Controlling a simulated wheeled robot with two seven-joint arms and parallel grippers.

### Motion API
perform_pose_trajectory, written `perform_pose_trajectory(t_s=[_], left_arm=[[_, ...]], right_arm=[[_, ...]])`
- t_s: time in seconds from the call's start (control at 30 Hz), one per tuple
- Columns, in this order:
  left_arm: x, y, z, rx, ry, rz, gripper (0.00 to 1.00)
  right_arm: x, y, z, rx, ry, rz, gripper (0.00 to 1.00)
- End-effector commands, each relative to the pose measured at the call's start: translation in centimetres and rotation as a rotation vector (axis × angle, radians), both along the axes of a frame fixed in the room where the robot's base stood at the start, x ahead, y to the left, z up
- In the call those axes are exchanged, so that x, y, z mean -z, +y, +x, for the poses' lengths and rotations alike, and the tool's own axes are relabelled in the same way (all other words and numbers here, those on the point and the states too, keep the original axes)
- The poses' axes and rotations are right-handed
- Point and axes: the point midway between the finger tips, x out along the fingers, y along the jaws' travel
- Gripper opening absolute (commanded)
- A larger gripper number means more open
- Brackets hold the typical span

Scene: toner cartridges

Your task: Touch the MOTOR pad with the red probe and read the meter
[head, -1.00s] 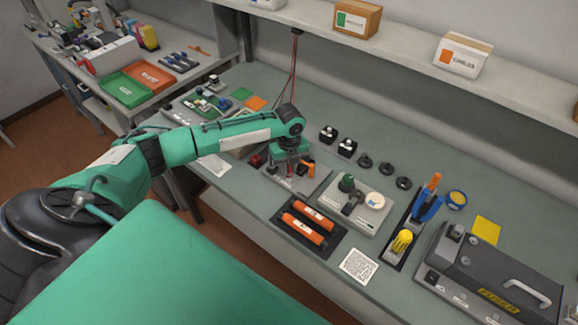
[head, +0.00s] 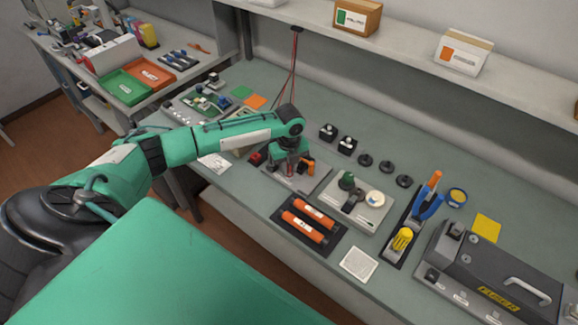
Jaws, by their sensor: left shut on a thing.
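My left gripper (head: 289,166) points down over a grey fixture (head: 313,184) on the bench. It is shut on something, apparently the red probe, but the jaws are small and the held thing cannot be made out. Thin red leads (head: 292,70) hang from the shelf edge and pass behind my left wrist. A small red part (head: 257,158) and an orange part (head: 307,167) show beside the gripper. No MOTOR label or meter reading is legible. A green circuit board (head: 205,103) lies at the back left of the bench. My right gripper is out of view.
Two orange rollers (head: 302,226) lie in a dark tray in front. Black parts (head: 347,145) line the back. A shelf runs above.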

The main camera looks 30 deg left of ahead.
Motion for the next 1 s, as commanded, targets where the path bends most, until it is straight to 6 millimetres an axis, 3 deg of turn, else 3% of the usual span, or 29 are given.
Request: perform_pose_trajectory(t_s=[1.0], left_arm=[[0.03,0.01,-0.07,0.000,0.002,0.000,0.00]], right_arm=[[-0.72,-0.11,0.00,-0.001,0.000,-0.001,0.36]])
